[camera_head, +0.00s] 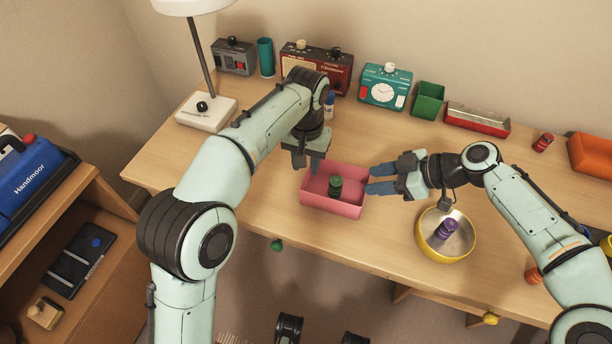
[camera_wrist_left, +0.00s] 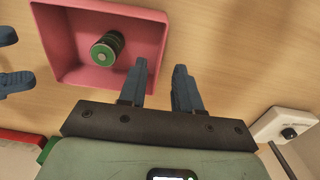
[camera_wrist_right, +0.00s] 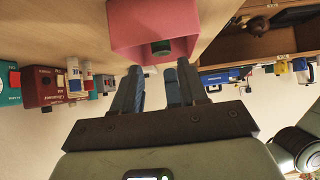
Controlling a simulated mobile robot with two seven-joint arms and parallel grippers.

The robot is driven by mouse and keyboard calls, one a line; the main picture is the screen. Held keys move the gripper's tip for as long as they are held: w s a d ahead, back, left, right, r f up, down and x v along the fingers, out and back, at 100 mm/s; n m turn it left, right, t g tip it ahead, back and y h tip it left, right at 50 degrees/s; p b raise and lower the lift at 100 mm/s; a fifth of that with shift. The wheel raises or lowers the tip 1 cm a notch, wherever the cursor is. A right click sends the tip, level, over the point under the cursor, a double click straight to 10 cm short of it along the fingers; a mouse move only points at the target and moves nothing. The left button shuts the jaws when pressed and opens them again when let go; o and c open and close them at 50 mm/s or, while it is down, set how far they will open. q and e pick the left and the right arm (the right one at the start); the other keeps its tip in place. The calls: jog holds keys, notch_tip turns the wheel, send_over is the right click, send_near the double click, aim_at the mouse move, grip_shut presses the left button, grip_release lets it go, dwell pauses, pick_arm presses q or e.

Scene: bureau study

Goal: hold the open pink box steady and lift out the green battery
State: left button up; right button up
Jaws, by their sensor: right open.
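The open pink box (camera_head: 348,209) stands on the desk, and the green battery (camera_head: 335,187) is upright inside it. The left wrist view shows the box (camera_wrist_left: 70,72) and the battery's round green top (camera_wrist_left: 104,52). My left gripper (camera_head: 306,166) is open at the box's back left corner. In its wrist view one finger overlaps the box's edge and the other is outside, with a gap between them (camera_wrist_left: 162,85). My right gripper (camera_head: 376,179) is open and empty just right of the box, its fingers pointing at it. The right wrist view shows the box (camera_wrist_right: 125,25) ahead of the fingers.
A yellow bowl (camera_head: 427,246) holding a purple battery (camera_head: 446,229) stands right of the box, below my right gripper. Desk in front of the bowl is narrow.

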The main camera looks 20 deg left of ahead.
aim_at(340, 182)
pick_arm(q)
notch_tip(340, 182, down, 8)
jog(key=shift+r, duration=0.25)
grip_shut()
pick_arm(e)
jog(key=o, duration=0.4)
jog(key=shift+a, duration=0.1)
jog(key=shift+s+a+r+m+h, duration=0.6)
jog(key=shift+a+r+m+h, duration=0.5)
jog(key=shift+a+r+h, duration=0.95)
jog(key=shift+t, duration=0.4)
jog(key=x, duration=0.8)
jog(key=d+x, duration=0.1)
jog(key=x, duration=0.3)
jog(key=shift+w+f, duration=0.15)
jog(key=shift+f, duration=0.1)
